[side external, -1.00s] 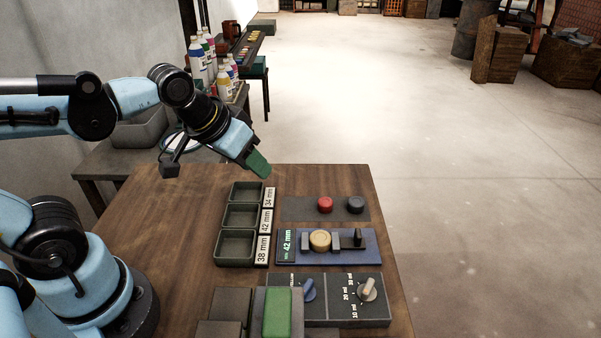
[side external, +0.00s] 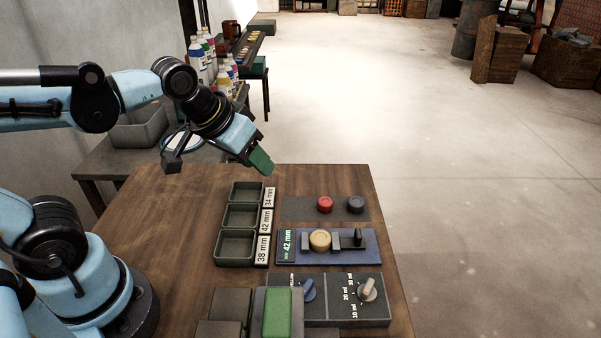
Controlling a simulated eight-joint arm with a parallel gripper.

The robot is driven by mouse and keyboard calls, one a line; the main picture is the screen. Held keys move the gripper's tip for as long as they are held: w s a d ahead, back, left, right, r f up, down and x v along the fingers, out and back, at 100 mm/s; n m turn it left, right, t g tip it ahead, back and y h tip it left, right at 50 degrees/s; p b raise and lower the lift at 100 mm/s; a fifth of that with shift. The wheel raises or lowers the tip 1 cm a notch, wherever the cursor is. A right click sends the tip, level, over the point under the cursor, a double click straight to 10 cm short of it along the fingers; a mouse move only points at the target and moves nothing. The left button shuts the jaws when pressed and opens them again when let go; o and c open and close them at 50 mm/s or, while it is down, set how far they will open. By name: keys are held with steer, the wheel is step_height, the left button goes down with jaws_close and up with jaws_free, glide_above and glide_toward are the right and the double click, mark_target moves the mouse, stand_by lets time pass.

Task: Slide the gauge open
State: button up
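The gauge (side external: 372,260) is a blue plate on the wooden table. It has a display reading 42 mm (side external: 287,246) at its left end. A tan round piece (side external: 320,240) sits between two grey jaws, and the right jaw (side external: 336,241) appears close against it. A small black knob (side external: 358,239) stands upright at the right of the plate. My gripper (side external: 262,161) has green fingertips and hangs in the air above the table's back edge, behind and left of the gauge, apart from it. I cannot tell whether its fingers are apart.
Three dark trays (side external: 240,216) labelled 34, 42 and 38 mm lie left of the gauge. A panel with a red button (side external: 325,204) and a black button (side external: 355,203) lies behind it. A dial panel (side external: 343,311) and a green-topped block (side external: 277,313) lie in front.

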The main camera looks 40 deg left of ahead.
steer(key=w+d+r+n+g, duration=0.2)
steer(key=w+d+n+g, duration=0.15)
steer(key=w+d, duration=0.4)
steer(key=n+g, duration=0.3)
steer(key=n, duration=0.1)
glide_above(359, 232)
step_height(359, 232, down, 3)
step_height(359, 232, down, 12)
steer(key=shift+r, duration=0.1)
jaws_close()
stand_by(1.1)
